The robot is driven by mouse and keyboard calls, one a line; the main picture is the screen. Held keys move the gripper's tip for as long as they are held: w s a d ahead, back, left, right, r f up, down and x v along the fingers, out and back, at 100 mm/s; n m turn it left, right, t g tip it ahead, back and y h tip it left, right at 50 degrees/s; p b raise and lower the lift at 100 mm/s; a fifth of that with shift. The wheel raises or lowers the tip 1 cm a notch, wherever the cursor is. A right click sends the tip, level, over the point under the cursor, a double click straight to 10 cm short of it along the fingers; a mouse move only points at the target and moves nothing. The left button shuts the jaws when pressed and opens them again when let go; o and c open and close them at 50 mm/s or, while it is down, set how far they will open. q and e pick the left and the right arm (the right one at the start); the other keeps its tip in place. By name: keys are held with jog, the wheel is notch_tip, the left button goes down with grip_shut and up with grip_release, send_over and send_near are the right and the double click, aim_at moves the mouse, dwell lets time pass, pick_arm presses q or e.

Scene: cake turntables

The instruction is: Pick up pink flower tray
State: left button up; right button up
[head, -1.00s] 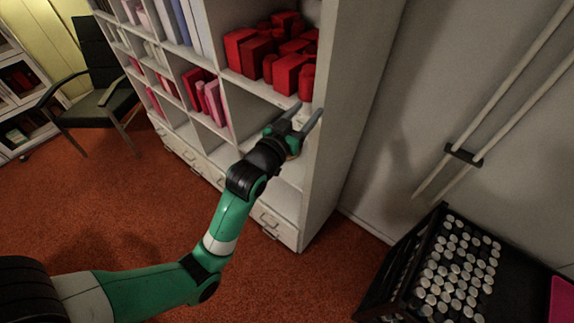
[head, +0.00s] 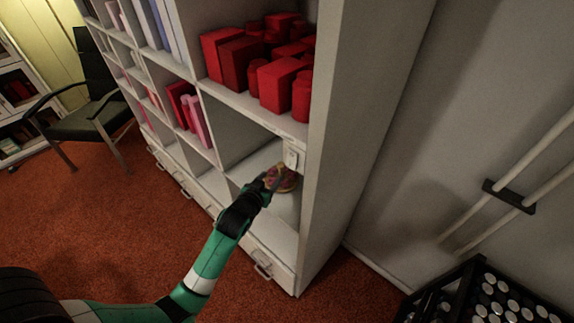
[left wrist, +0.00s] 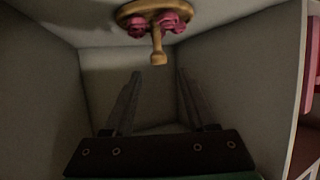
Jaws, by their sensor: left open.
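The pink flower tray (head: 284,179) is a small round gold piece with pink flowers, inside an open compartment of the white shelf unit. My left gripper (head: 272,181) is at the compartment's opening, overlapping the tray in the head view. In the wrist view its two fingers (left wrist: 158,88) are apart with nothing between them. My right gripper is not in view.
Red boxes and jars (head: 260,65) fill the compartment above. A small white tag (head: 292,157) hangs at the shelf edge. The shelf's side panel (head: 350,140) stands close right of the gripper. A black crate of capped bottles (head: 490,300) is at lower right.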

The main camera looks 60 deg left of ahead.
aim_at(280, 170)
pick_arm(q)
jog(key=shift+w+a+f+b, duration=0.25)
jog(key=shift+w+f+b, duration=0.05)
jog(key=shift+f+b, duration=0.25)
jog(key=shift+w+a+f+b, duration=0.2)
jog(key=shift+w+f+b, duration=0.1)
jog(key=shift+f+b, duration=0.15)
jog(key=b+x, duration=0.1)
jog(key=x, duration=0.2)
jog(key=shift+w+a+r, duration=0.15)
jog(key=shift+w+a, duration=0.05)
jog(key=shift+w+f, duration=0.1)
jog(key=shift+f, duration=0.15)
jog(key=b+x, duration=0.1)
jog(key=x, duration=0.1)
jog(key=b+x, duration=0.2)
jog(key=shift+w+f, duration=0.1)
jog(key=shift+f, duration=0.3)
jog(key=shift+w+a, duration=0.2)
jog(key=shift+w, duration=0.05)
grip_shut()
jog(key=shift+r, duration=0.1)
